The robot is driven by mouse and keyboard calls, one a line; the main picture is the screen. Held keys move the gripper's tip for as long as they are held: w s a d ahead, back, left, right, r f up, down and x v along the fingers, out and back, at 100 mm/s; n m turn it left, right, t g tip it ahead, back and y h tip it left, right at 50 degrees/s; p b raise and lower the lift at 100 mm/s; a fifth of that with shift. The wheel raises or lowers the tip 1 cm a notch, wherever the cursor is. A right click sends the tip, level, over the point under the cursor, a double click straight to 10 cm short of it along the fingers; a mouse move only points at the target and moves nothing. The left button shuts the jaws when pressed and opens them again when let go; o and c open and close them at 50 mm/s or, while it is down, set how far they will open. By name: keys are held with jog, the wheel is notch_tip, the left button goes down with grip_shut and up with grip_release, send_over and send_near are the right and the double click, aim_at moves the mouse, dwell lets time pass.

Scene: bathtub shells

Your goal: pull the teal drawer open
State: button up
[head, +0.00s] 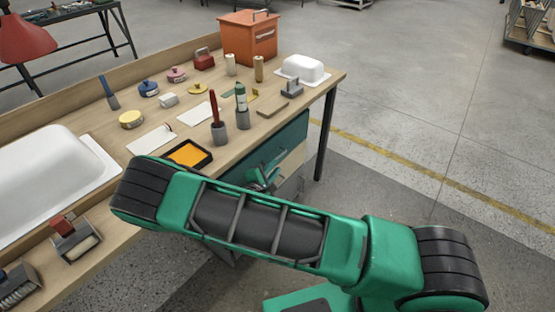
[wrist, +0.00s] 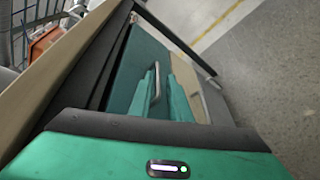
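The teal drawer (head: 290,141) is under the workbench top, and its front looks about flush with the bench. In the wrist view the teal drawer front (wrist: 140,58) fills the middle, with a grey bar handle (wrist: 157,78) on it. My gripper (head: 263,178) is in front of the drawer, partly hidden by my arm. In the wrist view the two teal fingers of my gripper (wrist: 162,92) are apart at the handle. The bar shows close to the left finger, with a gap to the right finger. I cannot tell whether they touch.
A pale drawer front (wrist: 203,86) is below the teal one. The workbench top (head: 318,92) holds an orange toolbox (head: 248,40), white tub shells (head: 302,68), a black tray with orange (head: 187,155) and several small tools. The floor (head: 420,110) right of the bench is clear.

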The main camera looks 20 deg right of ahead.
jog(key=shift+n+t+y, duration=0.5)
jog(key=shift+n, duration=0.2)
jog(key=x, duration=0.3)
jog(key=a+f+x, duration=0.1)
jog(key=x, duration=0.6)
jog(key=shift+w+a+f, duration=0.2)
jog(key=shift+w+a, duration=0.1)
jog(key=shift+w, duration=0.1)
